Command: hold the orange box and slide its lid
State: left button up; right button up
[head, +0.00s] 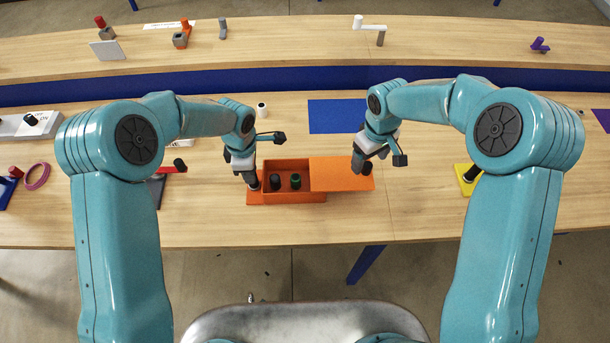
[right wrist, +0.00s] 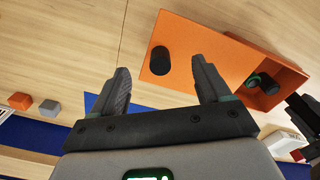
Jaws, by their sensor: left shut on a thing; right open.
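The orange box (head: 308,197) stands near the table's front edge, with dark cylinders (head: 295,181) in its open left part. Its orange lid (head: 335,176) covers the right part and sticks out past the right end. A black knob (head: 367,168) stands on the lid's right end. My left gripper (head: 253,184) is shut on the box's left end; its fingertips are partly hidden. My right gripper (head: 362,164) is open at the lid's knob. In the right wrist view the knob (right wrist: 160,61) shows beyond and between the open fingers (right wrist: 164,85), not clasped.
A blue mat (head: 338,116) lies behind the box. A white cylinder (head: 261,109) stands behind my left gripper. A yellow plate (head: 465,178) lies to the right, a red bar (head: 172,170) to the left. More parts stand on the rear table.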

jog(key=shift+f, duration=1.4)
jog(key=c, duration=1.3)
jog(key=shift+a, duration=0.1)
jog(key=shift+a, duration=3.5)
